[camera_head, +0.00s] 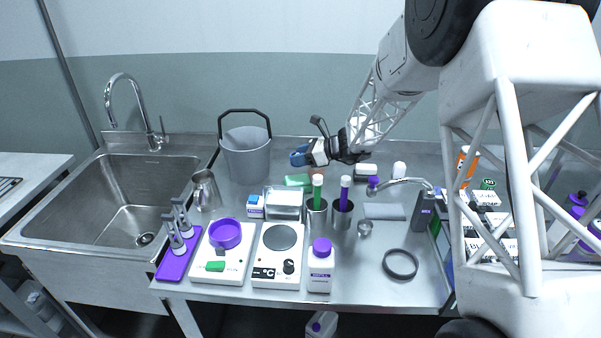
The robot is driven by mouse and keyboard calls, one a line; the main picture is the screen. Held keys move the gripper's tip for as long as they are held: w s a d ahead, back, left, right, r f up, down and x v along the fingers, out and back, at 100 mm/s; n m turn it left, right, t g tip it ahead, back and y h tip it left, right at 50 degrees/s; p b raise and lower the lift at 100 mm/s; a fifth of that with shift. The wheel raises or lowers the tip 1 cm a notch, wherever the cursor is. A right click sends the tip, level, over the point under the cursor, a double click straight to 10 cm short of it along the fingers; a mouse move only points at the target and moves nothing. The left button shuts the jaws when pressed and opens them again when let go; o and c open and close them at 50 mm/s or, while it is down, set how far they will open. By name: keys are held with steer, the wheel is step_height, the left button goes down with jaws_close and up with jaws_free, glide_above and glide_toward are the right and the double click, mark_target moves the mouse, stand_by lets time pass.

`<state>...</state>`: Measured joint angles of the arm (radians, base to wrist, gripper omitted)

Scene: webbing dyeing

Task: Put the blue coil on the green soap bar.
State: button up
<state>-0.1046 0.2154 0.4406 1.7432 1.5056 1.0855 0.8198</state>
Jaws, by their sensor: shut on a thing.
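My gripper (308,154) is shut on the blue coil (298,157), a small dark blue piece at its left end. It holds the coil in the air, above and behind the middle of the steel table. The green soap bar (297,180) lies on the table just below the coil in the picture, behind a steel tray. There is a visible gap between coil and bar. The fingertips are small and hard to make out.
The steel tray (284,214) and two steel cups (316,220) with upright sticks stand in front of the bar. A grey bucket (247,155) stands to its left. A scale (222,276) bearing a purple ring and a hotplate (279,280) are at the front edge.

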mark_target(301, 179)
steer(key=shift+f, duration=1.1)
steer(key=shift+f, duration=1.85)
steer(key=shift+f, duration=0.1)
steer(key=o, duration=0.9)
steer(key=v, duration=1.2)
